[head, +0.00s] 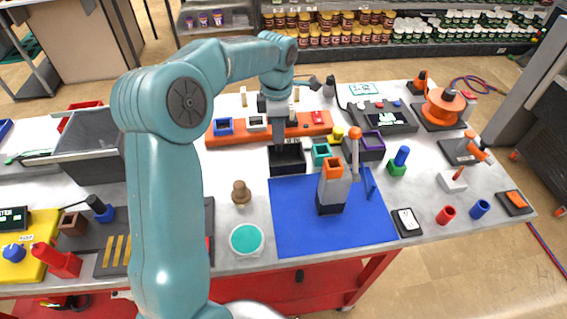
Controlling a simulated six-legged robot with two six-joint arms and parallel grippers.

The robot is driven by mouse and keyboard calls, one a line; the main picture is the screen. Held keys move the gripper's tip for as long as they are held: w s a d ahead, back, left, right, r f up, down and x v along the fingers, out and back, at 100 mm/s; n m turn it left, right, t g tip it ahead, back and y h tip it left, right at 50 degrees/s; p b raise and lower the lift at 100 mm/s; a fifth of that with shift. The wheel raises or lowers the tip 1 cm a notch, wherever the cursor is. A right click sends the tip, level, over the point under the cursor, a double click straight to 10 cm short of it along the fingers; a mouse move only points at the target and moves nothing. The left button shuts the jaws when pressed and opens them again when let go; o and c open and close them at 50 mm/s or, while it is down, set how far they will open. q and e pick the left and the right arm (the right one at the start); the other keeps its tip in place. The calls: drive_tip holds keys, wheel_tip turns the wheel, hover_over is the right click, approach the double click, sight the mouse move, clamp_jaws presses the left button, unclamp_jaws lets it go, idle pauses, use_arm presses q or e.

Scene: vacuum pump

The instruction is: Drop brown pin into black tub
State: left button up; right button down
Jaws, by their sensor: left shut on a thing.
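My left gripper (279,143) points down over the black tub (288,168), an open square box at the back edge of the blue mat. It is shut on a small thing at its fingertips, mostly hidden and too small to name. A brown pin-like piece with a rounded head (241,193) stands upright on the table, left of the blue mat and apart from the gripper. My right gripper is not in view.
An orange-red rack (219,140) with small square holders lies behind the tub. A teal square cup (321,154) and a purple-rimmed box (371,147) stand to its right. A grey and orange pump part (333,187) stands on the blue mat (295,228). A grey bin (88,160) is at left.

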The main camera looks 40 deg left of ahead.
use_arm(q)
drive_tip(key=shift+w+f, duration=0.2)
drive_tip(key=shift+f, duration=0.25)
drive_tip(key=shift+s+r, duration=0.1)
drive_tip(key=o, duration=0.6)
drive_tip(key=shift+s, duration=0.1)
drive_tip(key=o, duration=0.5)
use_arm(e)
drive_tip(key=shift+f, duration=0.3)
use_arm(q)
drive_tip(key=shift+r, duration=0.15)
wheel_tip(320, 180, up, 16)
drive_tip(key=shift+p, duration=1)
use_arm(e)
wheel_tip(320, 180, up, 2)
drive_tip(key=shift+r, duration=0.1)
